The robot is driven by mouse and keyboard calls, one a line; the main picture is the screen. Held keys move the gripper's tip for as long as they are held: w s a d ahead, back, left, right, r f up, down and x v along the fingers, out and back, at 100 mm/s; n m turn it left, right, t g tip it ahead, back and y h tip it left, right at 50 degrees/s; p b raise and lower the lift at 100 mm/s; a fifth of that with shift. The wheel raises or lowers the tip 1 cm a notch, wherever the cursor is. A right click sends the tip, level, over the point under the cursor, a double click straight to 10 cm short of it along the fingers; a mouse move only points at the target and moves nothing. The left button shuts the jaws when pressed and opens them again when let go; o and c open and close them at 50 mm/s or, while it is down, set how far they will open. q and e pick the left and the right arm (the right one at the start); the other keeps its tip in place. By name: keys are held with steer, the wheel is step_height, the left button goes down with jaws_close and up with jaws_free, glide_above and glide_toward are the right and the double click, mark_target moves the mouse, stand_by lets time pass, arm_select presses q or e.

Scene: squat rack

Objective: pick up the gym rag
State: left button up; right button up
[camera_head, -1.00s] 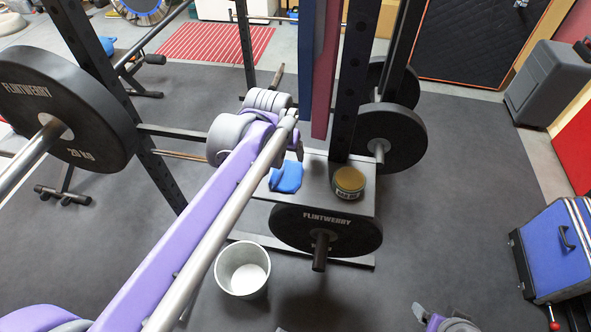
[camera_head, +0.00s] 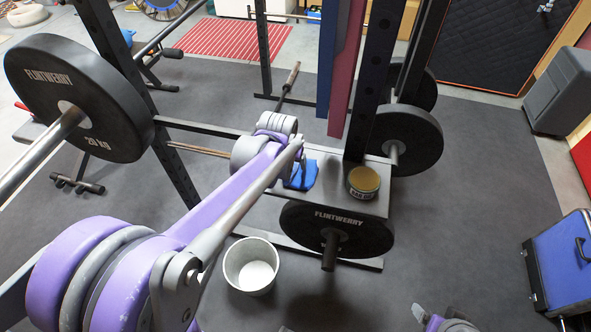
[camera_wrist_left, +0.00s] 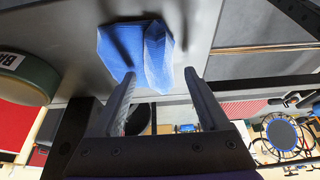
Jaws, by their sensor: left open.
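The gym rag is a folded blue cloth (camera_head: 303,175) on the grey shelf at the rack's foot, partly covered by my left wrist in the head view. In the left wrist view the rag (camera_wrist_left: 135,45) lies just beyond the fingertips. My left gripper (camera_wrist_left: 161,84) is open, with its two fingers apart, pointing at the rag; nothing is held between them. In the head view its fingers are largely hidden by the wrist. A part of my right arm (camera_head: 445,322) shows at the bottom edge, too little to tell the state of its gripper.
A round tin (camera_head: 363,182) stands on the shelf (camera_head: 377,207) right of the rag. A weight plate (camera_head: 337,230) hangs before the shelf. A rack upright (camera_head: 372,80) rises behind. A white bucket (camera_head: 250,266) stands on the floor. A large plate (camera_head: 75,95) is at left.

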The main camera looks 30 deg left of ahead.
arm_select(q)
steer(key=shift+f, duration=0.2)
stand_by(0.5)
jaws_close()
stand_by(0.4)
